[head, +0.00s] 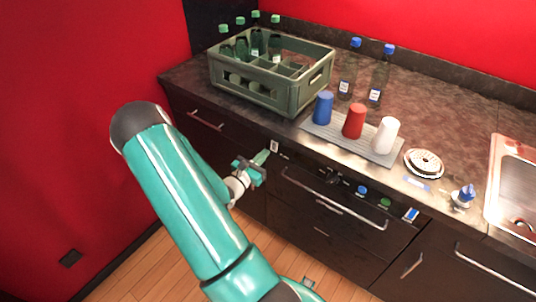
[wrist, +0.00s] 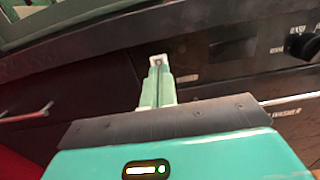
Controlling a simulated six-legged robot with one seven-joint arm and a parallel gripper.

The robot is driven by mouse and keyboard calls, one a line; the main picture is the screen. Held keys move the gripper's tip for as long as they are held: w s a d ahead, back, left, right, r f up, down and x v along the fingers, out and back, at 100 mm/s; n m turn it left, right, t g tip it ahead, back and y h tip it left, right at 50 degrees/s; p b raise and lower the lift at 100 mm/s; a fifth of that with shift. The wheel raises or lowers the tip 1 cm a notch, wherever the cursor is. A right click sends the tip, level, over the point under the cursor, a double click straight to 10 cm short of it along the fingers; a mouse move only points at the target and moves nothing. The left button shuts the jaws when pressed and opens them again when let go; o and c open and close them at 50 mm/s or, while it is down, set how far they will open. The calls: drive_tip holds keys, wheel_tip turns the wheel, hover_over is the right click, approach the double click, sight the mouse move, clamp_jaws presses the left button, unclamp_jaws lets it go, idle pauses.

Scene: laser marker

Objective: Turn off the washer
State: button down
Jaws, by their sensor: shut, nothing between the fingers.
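The washer (head: 320,219) is the dark built-in front under the counter, with a long metal handle. Its panel carries a dark knob (head: 334,177), a blue button (head: 362,190) and a green button (head: 385,202). A small white switch-like piece (head: 274,146) sits at the panel's left end. My gripper (head: 262,158) is shut and empty, its tips close to that white piece. In the wrist view the fingertips point at the white piece (wrist: 158,60); I cannot tell whether they touch it. The knob (wrist: 303,45) shows at the right edge there.
On the counter stand a green bottle crate (head: 262,92), a grey mat (head: 312,128) with blue, red and white cups, two bottles, a round white dish (head: 424,163) and a sink (head: 512,185). The counter edge overhangs just above my gripper. The floor in front is open.

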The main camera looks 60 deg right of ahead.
drive_tip(key=w+a+r, duration=0.1)
drive_tip(key=a, duration=0.8)
drive_tip(key=shift+w+a+r, duration=0.2)
drive_tip(key=shift+w+r, duration=0.1)
drive_tip(key=shift+w, duration=0.05)
drive_tip(key=a+r+m+t+y, duration=0.3)
drive_tip(key=a+r+m+y, duration=0.2)
drive_tip(key=a+r, duration=0.3)
drive_tip(key=a+r+m+t+y, duration=0.2)
drive_tip(key=a+r+m+y, duration=0.3)
drive_tip(key=a, duration=1.2)
drive_tip(key=a+r+m+t+y, duration=0.3)
drive_tip(key=a+r+m+y, duration=0.3)
drive_tip(key=a+r, duration=0.6)
drive_tip(key=y, duration=0.2)
drive_tip(key=shift+a+r+t+y, duration=0.2)
drive_tip(key=shift+a+t+y, duration=0.05)
drive_tip(key=shift+t+y, duration=0.05)
drive_tip(key=shift+s+d, duration=0.1)
drive_tip(key=shift+d, duration=0.05)
